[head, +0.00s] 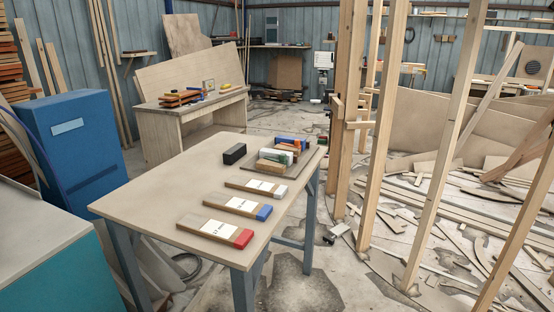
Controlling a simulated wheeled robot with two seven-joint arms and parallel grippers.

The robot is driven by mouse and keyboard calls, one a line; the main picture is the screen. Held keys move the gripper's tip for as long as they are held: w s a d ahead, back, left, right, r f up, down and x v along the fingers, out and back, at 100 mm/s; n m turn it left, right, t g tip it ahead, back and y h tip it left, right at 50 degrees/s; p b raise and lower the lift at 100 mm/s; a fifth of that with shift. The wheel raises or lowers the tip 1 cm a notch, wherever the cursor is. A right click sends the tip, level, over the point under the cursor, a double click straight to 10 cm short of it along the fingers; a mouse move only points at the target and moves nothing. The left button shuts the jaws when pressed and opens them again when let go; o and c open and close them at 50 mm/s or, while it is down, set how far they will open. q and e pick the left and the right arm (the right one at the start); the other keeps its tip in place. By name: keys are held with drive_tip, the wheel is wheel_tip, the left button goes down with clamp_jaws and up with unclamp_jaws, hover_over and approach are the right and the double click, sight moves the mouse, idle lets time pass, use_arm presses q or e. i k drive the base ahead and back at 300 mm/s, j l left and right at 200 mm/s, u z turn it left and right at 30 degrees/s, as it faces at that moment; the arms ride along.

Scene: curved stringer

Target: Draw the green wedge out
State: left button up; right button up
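A small cluster of blocks sits on a dark flat board (253,167) at the far right part of the table (135,195). In it I see wooden, white, blue and red pieces, and a small greenish piece (289,157) that may be the green wedge. It is too small and too closely packed to tell its shape or how it is held. Part of it is hidden by the neighbouring blocks. Neither of my grippers is in view.
A black block (234,154) stands left of the cluster. The table's left half is clear. Upright timber posts (385,120) stand to the right.

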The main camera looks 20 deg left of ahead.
sight(283, 157)
drive_tip(key=i, duration=0.45)
drive_tip(key=i+l+u, duration=0.15)
drive_tip(key=i, duration=0.25)
